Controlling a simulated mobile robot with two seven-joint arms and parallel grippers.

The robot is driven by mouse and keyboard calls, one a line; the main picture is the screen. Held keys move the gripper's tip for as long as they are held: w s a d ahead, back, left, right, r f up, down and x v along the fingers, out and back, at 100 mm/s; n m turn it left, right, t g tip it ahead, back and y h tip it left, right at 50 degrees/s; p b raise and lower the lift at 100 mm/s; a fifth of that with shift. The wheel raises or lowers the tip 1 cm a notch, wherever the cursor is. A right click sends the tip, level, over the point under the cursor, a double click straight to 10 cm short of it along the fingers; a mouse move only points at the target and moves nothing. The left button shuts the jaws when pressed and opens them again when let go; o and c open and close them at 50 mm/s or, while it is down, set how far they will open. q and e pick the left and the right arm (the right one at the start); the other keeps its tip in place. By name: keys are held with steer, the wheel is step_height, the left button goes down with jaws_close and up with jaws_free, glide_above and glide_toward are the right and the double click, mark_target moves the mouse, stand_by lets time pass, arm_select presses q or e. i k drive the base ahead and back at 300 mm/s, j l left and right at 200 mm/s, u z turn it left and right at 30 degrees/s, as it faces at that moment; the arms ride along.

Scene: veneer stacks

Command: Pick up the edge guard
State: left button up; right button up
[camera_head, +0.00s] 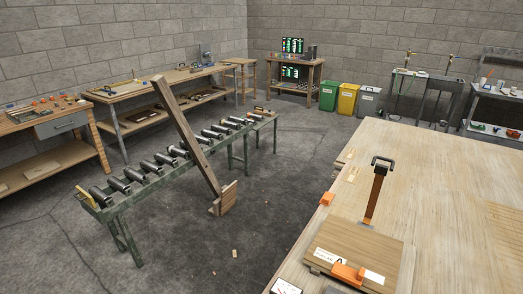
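An orange block-like piece (348,273), which may be the edge guard, lies at the front edge of a flat veneer stack (362,248) on the large wooden table. A second, smaller orange piece (327,199) sits at the table's left edge. I cannot tell for certain which of the two is the edge guard. Neither of my grippers is in view.
The large light wooden table (450,190) fills the right front. A brown upright piece with a black handle (382,162) rises behind the stack. A green-framed roller conveyor (165,168) and a leaning wooden beam (186,135) stand at left. Grey floor between is mostly clear.

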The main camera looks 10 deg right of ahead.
mark_target(326, 200)
steer(key=i+j+u, duration=0.1)
steer(key=i+j, duration=0.15)
steer(key=j, duration=0.2)
steer(key=i+j, duration=0.25)
steer(key=j, duration=0.2)
steer(key=i+j+u, duration=0.15)
steer(key=i+j, duration=0.15)
steer(key=i+j+z, duration=0.15)
steer(key=i, duration=0.3)
steer(key=i+j+z, duration=0.15)
steer(key=i, duration=0.3)
steer(key=i+j+z, duration=0.2)
steer(key=i+z, duration=0.35)
steer(key=i, duration=0.15)
steer(key=i+j+z, duration=0.1)
steer(key=i+z, duration=0.25)
steer(key=i+j+z, duration=0.35)
steer(key=i, duration=0.25)
steer(key=i+z, duration=0.3)
steer(key=z, duration=0.15)
steer(key=i+j+z, duration=0.15)
steer(key=i+z, duration=0.25)
steer(key=i+j+z, duration=0.15)
steer(key=z, duration=0.3)
